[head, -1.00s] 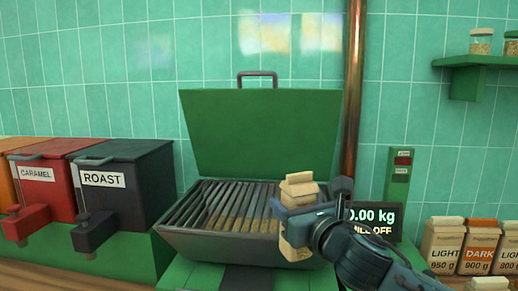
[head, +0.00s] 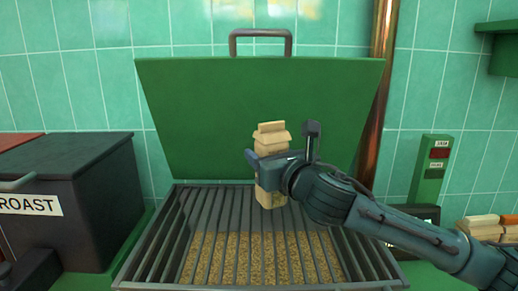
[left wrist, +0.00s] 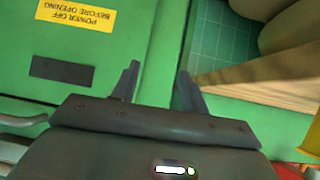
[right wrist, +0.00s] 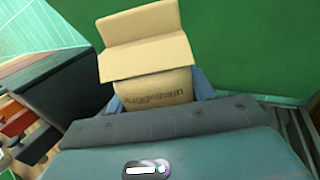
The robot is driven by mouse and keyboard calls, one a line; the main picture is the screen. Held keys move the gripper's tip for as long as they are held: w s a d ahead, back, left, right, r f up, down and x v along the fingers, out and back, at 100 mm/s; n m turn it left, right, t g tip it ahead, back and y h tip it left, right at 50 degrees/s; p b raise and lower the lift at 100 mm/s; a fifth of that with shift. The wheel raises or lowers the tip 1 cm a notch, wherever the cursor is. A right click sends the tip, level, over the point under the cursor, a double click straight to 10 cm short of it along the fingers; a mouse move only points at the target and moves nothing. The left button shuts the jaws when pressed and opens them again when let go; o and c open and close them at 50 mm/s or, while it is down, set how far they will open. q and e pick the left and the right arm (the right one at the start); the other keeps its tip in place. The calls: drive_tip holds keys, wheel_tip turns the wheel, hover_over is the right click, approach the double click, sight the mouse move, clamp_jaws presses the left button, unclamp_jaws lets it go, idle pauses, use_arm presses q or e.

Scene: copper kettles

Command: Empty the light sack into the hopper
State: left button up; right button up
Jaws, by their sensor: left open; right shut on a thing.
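The tan paper sack (head: 270,196) is upright in my right gripper (head: 268,168), over the rear of the hopper's bars. In the right wrist view the sack (right wrist: 150,62) stands between the fingers, its top flap raised; dark lettering shows, but no light or dark label is readable. The hopper (head: 150,252) is a grey trough with bars across it and pale brown grain below them. Its green lid (head: 215,110) stands open behind. My left gripper (left wrist: 158,72) is open and empty over a green surface, outside the head view.
A dark ROAST bin (head: 75,185) stands left of the hopper. A copper pipe (head: 378,80) and a green switch post (head: 430,170) are at right. A yellow power-off label (left wrist: 75,15) shows in the left wrist view.

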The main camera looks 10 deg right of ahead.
drive_tip(key=d+f+n, duration=0.1)
drive_tip(key=f+n, duration=0.1)
drive_tip(key=n, duration=0.4)
drive_tip(key=d+f+n, duration=0.1)
drive_tip(key=f+n, duration=0.1)
drive_tip(key=n, duration=0.5)
drive_tip(key=d+f+n, duration=0.1)
drive_tip(key=f+n, duration=0.2)
drive_tip(key=n, duration=0.4)
drive_tip(key=shift+w, duration=0.2)
drive_tip(key=n, duration=0.1)
drive_tip(key=a+n, duration=0.1)
drive_tip(key=shift+s+f+n, duration=0.1)
drive_tip(key=shift+f+n, duration=0.05)
drive_tip(key=shift+n, duration=0.15)
drive_tip(key=n, duration=0.2)
drive_tip(key=shift+s+a+f+n, duration=0.1)
drive_tip(key=shift+a+f+n, duration=0.2)
drive_tip(key=shift+a, duration=0.05)
drive_tip(key=shift+n, duration=0.3)
drive_tip(key=shift+f, duration=0.1)
idle(2.1)
